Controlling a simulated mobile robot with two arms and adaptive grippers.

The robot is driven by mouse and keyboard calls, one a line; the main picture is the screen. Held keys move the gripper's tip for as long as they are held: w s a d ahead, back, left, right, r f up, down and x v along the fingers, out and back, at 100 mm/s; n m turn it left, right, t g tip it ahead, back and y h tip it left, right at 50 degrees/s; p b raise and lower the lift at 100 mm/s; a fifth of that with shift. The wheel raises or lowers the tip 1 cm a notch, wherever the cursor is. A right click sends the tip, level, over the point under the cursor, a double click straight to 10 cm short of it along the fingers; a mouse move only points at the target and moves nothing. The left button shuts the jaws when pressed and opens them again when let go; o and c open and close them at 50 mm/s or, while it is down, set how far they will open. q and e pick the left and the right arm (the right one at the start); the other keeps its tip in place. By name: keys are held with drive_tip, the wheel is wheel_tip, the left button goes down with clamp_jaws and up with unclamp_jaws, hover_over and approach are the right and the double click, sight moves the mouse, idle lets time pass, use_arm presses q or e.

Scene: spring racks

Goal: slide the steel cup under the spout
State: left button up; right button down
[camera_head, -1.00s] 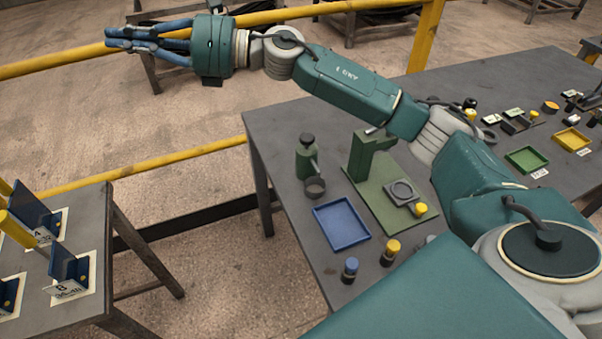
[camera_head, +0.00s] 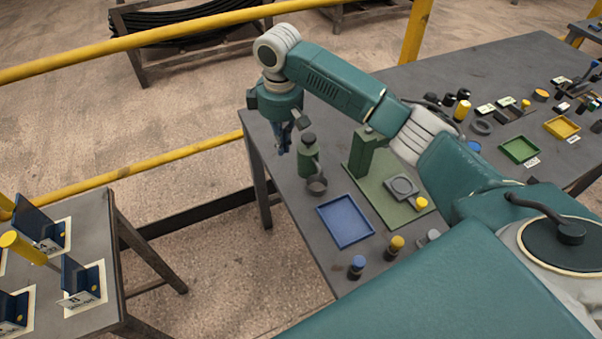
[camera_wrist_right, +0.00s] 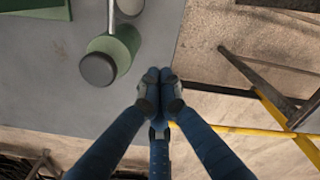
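The steel cup (camera_head: 316,186) is a small grey round cup on the table, just in front of the green dispenser (camera_head: 308,158) with a dark cap. Whether it sits fully under the spout cannot be told. In the right wrist view, the dispenser (camera_wrist_right: 122,45) is left of my fingers, and a grey round part, probably the cup (camera_wrist_right: 130,6), is cut off at the top edge. My right gripper (camera_head: 284,149) points down beside the dispenser, on its left, apart from it. In the right wrist view its fingertips (camera_wrist_right: 160,76) are together with nothing between them. My left gripper is out of view.
A blue tray (camera_head: 345,222) lies in front of the cup. A green stand (camera_head: 368,155) on a green plate is to the right. Small knobs (camera_head: 357,266) stand near the front edge. The table's left edge is close to my right gripper. A yellow rail (camera_head: 190,157) runs beyond it.

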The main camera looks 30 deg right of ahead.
sight(299, 186)
drive_tip(key=f, duration=0.3)
drive_tip(key=f+p, duration=0.1)
drive_tip(key=f, duration=0.2)
drive_tip(key=s+f, duration=0.1)
drive_tip(key=f, duration=0.2)
drive_tip(key=shift+s+f, duration=0.1)
drive_tip(key=shift+s+d+f+p, duration=0.15)
drive_tip(key=shift+s+d+p, duration=0.3)
drive_tip(key=shift+s+p, duration=0.15)
drive_tip(key=shift+s+d+f+p, duration=0.15)
drive_tip(key=shift+s+d+p, duration=0.3)
drive_tip(key=shift+s+p, duration=0.1)
drive_tip(key=shift+s+d, duration=0.3)
drive_tip(key=shift+s, duration=0.25)
drive_tip(key=shift+f, duration=0.1)
drive_tip(key=shift+w, duration=0.1)
